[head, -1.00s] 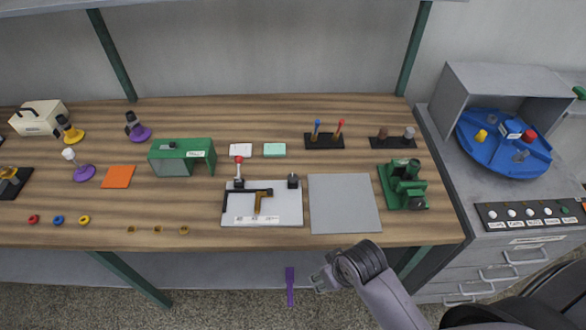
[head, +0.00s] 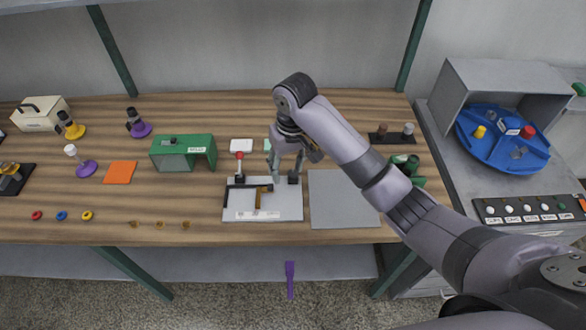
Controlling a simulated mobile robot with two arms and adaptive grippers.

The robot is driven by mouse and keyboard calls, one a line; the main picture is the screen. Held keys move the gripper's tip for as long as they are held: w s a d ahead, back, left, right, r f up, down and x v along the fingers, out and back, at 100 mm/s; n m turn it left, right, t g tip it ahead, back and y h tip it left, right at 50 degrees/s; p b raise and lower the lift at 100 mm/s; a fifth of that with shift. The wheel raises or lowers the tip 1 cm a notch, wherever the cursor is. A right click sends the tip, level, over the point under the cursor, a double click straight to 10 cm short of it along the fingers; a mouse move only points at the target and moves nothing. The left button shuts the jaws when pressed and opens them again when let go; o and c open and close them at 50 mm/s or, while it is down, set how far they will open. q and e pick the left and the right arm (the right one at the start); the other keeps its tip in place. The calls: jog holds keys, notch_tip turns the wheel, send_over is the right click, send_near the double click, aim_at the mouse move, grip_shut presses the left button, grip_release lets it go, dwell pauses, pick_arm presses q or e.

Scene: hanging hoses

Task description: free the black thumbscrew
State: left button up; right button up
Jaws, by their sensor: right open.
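A white fixture plate (head: 236,207) lies on the wooden bench, carrying a black bar, a brown-gold piece (head: 260,195) and a red-topped post (head: 239,157). A small black knob (head: 294,180), which looks like the black thumbscrew, stands at the plate's back right corner. My right gripper (head: 286,175) points down over the back right of the plate. Its fingers are apart, with the fingertips close to the knob and partly covering it. I cannot tell whether they touch it. My left gripper is out of view.
A grey mat (head: 343,205) right of the plate is bare. A green housing (head: 198,153) stands to the left. My right arm partly hides a green machine (head: 413,170). A blue turntable (head: 490,145) sits at the far right. The bench's front left holds small colored rings.

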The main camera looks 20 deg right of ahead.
jog(key=m, duration=0.2)
send_near(293, 173)
jog(key=shift+g+h, duration=0.3)
jog(key=shift+h, duration=0.1)
jog(key=f, duration=0.2)
jog(key=f+p, duration=0.1)
jog(key=f, duration=0.2)
jog(key=f+p, duration=0.1)
jog(key=f, duration=0.2)
jog(key=shift+w+a+f, duration=0.2)
jog(key=shift+a+f, duration=0.05)
jog(key=shift+a, duration=0.05)
jog(key=shift+c, duration=0.4)
grip_shut()
